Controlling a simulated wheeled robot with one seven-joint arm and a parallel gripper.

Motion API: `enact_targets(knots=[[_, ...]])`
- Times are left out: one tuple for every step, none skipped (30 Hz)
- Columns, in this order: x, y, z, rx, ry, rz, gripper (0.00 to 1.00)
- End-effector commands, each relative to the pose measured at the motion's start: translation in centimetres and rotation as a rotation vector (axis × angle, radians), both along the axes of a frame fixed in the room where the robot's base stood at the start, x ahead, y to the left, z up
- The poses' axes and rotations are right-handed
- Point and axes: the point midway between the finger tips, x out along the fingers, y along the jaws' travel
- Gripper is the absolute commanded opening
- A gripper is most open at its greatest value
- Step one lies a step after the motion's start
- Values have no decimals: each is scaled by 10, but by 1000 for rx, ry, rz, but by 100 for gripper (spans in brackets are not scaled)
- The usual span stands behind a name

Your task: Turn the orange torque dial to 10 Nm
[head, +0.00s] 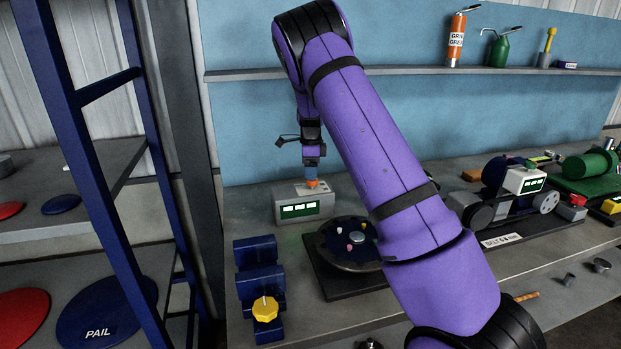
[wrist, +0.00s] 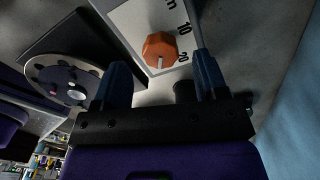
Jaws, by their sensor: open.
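The orange torque dial (wrist: 158,46) is a faceted knob with a white pointer mark, on a pale panel printed with 10 and 20. In the wrist view the mark points toward the picture's bottom, nearer the 20 than the 10. My gripper (wrist: 160,64) is open, with one blue finger on each side of the dial; I cannot tell whether either touches it. In the head view my gripper (head: 312,164) points down over the dial (head: 311,183), which is on top of a pale box (head: 328,208) with a green display. The fingers partly hide the dial there.
A dark round plate (head: 338,258) with small pegs stands right of the box. Blue blocks with a yellow knob (head: 265,309) are at the front left. A belt machine (head: 500,212) is farther right. A shelf (head: 400,73) runs along the blue back wall.

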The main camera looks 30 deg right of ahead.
Motion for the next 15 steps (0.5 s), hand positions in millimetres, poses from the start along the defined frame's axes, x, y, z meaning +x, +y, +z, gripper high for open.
enact_targets(knots=[[0, 0, -8, 1, 1, -1, 67], [0, 0, -12, 0, 0, 0, 67], [0, 0, -16, 1, 1, 0, 67], [0, 0, -20, -1, 1, 1, 67], [0, 0, -22, -1, 1, 1, 67], [0, 0, -25, -1, 0, 1, 67], [0, 0, -27, -1, 0, 1, 67], [0, 0, -28, -1, 0, 1, 67], [0, 0, -30, -1, -1, 1, 67], [0, 0, -31, -1, -1, 1, 67], [0, 0, -31, -1, -1, 1, 67], [0, 0, -32, -1, -1, 1, 67], [0, 0, -32, -1, -1, 1, 67], [0, 0, -32, -1, -1, 1, 67], [0, 0, -32, -1, -1, 1, 67]])
